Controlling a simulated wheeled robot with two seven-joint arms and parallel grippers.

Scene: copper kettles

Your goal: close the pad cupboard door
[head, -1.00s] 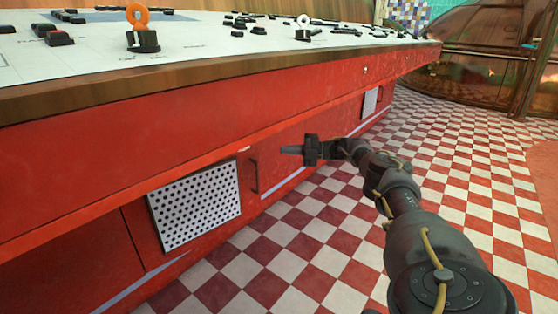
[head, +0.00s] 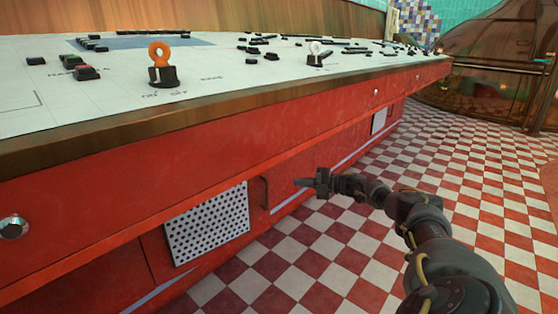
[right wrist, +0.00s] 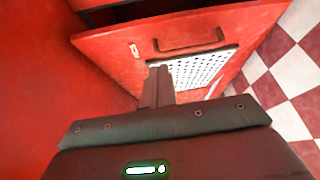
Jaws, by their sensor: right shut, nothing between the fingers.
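The red cupboard door (head: 155,245) with a perforated white panel (head: 207,224) and a dark bar handle (head: 265,193) is low on the front of the red counter. In the right wrist view, the door (right wrist: 115,48) shows its handle (right wrist: 190,40) at the top, the perforated panel (right wrist: 200,70) beyond my fingers, and a dark gap along the handle-side edge. It looks ajar. My right gripper (head: 300,183) is shut and empty, just right of the handle in the head view, pointing left. Contact cannot be told. Its fingers show in the right wrist view (right wrist: 158,80). My left gripper is out of view.
The counter top (head: 215,105) overhangs the cupboard front and carries an orange-ringed knob (head: 161,65), a white knob (head: 317,53) and several dark buttons. A round metal knob (head: 14,227) is at far left. The checkered floor (head: 285,265) is clear. A copper kettle (head: 490,60) stands at back right.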

